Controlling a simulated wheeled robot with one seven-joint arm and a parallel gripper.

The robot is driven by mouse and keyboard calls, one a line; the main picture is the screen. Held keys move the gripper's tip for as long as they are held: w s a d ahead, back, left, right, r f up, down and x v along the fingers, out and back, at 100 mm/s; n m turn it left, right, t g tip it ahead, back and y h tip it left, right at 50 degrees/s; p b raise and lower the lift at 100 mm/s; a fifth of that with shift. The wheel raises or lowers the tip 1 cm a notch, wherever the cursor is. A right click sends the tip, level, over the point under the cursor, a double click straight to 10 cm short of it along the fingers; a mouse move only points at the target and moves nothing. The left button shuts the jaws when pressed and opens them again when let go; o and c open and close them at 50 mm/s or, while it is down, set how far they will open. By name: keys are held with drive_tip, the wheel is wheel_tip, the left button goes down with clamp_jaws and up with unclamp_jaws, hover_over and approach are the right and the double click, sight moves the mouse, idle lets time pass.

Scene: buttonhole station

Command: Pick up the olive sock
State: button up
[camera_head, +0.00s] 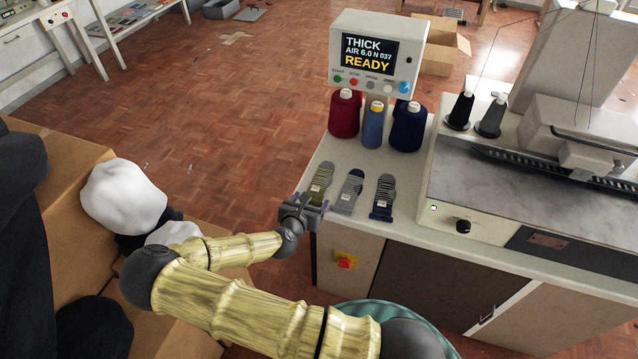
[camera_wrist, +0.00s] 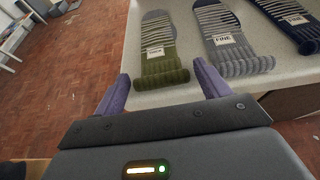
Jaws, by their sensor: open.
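The olive sock (camera_head: 321,181) lies flat at the left end of a row of three socks on the white worktop (camera_head: 408,215). My gripper (camera_head: 304,208) is at the worktop's left front edge, by the cuff end. In the wrist view my gripper (camera_wrist: 160,88) is open, its purple fingers apart and empty, just short of the cuff. The sock is not between the fingers.
A grey sock (camera_head: 349,190) and a navy sock (camera_head: 383,197) lie to the right. Thread cones, red (camera_head: 344,115), blue (camera_head: 373,127) and navy (camera_head: 408,128), stand behind, below a display box (camera_head: 378,55). A machine (camera_head: 480,190) fills the right. A red knob (camera_head: 344,262) is on the front panel.

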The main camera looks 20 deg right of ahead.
drive_tip(key=shift+w+d, duration=0.1)
drive_tip(key=shift+c, duration=0.2)
drive_tip(key=c, duration=0.7)
wheel_tip(320, 180, up, 10)
idle(0.5)
idle(0.4)
